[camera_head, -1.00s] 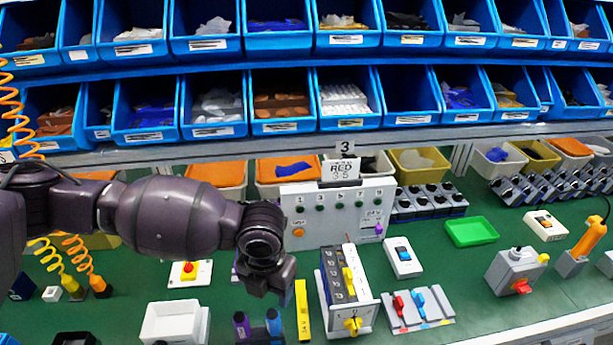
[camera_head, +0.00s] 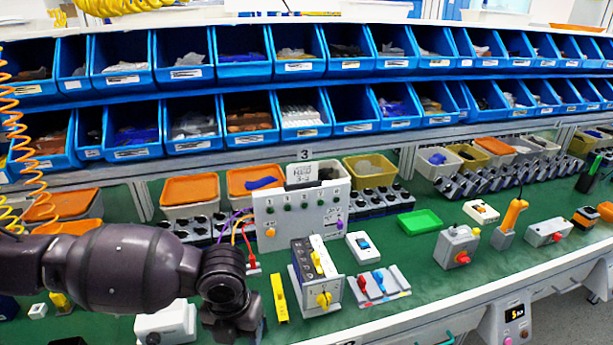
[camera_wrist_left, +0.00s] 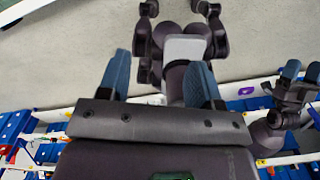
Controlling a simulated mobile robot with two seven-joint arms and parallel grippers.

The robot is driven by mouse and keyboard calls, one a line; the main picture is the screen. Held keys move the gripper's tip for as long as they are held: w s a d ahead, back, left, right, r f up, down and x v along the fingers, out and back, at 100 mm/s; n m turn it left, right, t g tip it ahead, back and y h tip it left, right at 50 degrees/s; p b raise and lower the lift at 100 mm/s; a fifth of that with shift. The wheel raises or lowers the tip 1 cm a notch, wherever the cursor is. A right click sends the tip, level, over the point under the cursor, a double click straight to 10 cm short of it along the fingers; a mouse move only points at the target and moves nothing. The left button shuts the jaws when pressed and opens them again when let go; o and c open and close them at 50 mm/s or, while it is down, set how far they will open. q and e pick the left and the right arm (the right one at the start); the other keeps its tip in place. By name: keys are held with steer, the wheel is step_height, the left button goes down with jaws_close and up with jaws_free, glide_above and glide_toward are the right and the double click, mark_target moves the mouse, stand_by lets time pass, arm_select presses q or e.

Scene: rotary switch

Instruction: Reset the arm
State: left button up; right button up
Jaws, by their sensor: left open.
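My left arm comes in from the left of the head view. My left gripper (camera_head: 236,328) points down near the bottom edge, left of the yellow bar, partly hidden by its own wrist. In the left wrist view its two blue fingers (camera_wrist_left: 158,82) are apart, with nothing between them. A part that looks like my right gripper (camera_wrist_left: 300,78) shows small at the right edge of that view; its opening is unclear. A box with a yellow rotary knob (camera_head: 324,299) stands right of my left gripper, apart from it. A grey box with a red knob (camera_head: 462,257) stands farther right.
A white panel (camera_head: 300,212) stands behind the yellow-knob box. A yellow bar (camera_head: 279,298), a red and blue lever plate (camera_head: 377,285) and a green tray (camera_head: 420,222) lie on the green bench. Blue bins (camera_head: 250,120) line the back. The bench's front edge is clear.

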arm_select(q)
steer(key=w+d+r+n+t+h, duration=0.8)
steer(key=w+d+r+n+h, duration=0.3)
steer(key=d+n, duration=0.4)
steer(key=s+a+f+n+t+y, duration=0.2)
steer(key=a+f+n+t+y, duration=0.15)
steer(key=a+f+n, duration=0.45)
steer(key=s+a+f+n+t+y, duration=0.2)
steer(key=a+f+n+t+y, duration=0.15)
steer(key=a+n, duration=0.7)
steer(key=s+a+f+n+g+y, duration=0.1)
steer(key=s+a+f+y, duration=0.1)
steer(key=s+a+f, duration=0.4)
steer(key=s+a+f+n+g+y, duration=0.2)
steer(key=s+a+f, duration=0.4)
steer(key=s+f, duration=0.3)
steer(key=s, duration=0.3)
steer(key=shift+f, duration=0.15)
arm_select(e)
steer(key=shift+w, duration=0.6)
